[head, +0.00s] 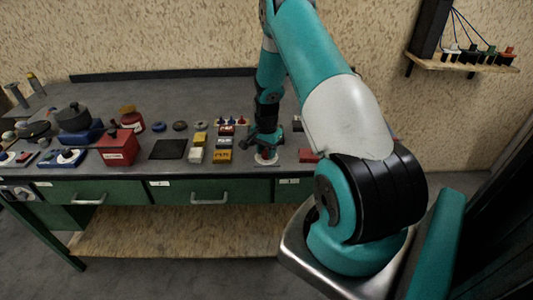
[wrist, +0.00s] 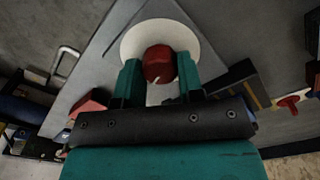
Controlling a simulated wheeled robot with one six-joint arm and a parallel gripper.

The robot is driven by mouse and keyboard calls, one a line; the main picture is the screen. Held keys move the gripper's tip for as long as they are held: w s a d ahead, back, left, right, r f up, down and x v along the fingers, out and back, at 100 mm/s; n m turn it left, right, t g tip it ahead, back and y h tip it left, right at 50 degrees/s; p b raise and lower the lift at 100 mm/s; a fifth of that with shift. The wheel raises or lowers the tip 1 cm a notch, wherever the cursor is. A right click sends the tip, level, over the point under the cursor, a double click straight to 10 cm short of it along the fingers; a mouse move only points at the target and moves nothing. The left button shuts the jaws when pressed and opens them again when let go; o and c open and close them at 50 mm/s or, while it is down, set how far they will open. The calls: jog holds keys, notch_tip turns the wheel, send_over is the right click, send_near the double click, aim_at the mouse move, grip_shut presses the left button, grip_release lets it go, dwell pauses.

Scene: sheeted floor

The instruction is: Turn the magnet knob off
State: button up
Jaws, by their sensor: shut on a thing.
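The magnet knob (wrist: 158,62) is a red round knob on a white disc (wrist: 190,36) in the wrist view. A pale pointer line shows on the knob's lower part. The green fingers of my gripper (wrist: 160,74) are on either side of the knob and shut on it. In the head view my gripper (head: 265,146) points down over the white disc (head: 266,161) near the workbench's front edge. The knob itself is hidden there by my gripper.
The workbench (head: 225,178) has drawers with handles along its front. Left of my gripper stand small coloured blocks (head: 223,156), a black mat (head: 168,149) and a red box (head: 118,149). A red block (head: 309,155) lies close on the right. A wall shelf (head: 475,63) is at upper right.

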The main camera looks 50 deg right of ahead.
aim_at(266, 152)
jog(key=n+b, duration=0.1)
jog(key=n, duration=0.2)
jog(key=shift+w+n+b, duration=0.1)
jog(key=shift+n+b, duration=0.25)
jog(key=shift+n, duration=0.05)
jog(key=n+b, duration=0.1)
jog(key=n, duration=0.2)
jog(key=shift+n, duration=0.3)
jog(key=n+b, duration=0.1)
jog(key=n, duration=0.2)
jog(key=shift+n, duration=0.3)
jog(key=shift+d+r+n+b, duration=0.1)
jog(key=shift+n+b, duration=0.5)
jog(key=shift+n, duration=1.1)
jog(key=o, duration=0.9)
notch_tip(266, 152, up, 17)
jog(key=shift+r+b, duration=0.2)
jog(key=shift+b, duration=1.05)
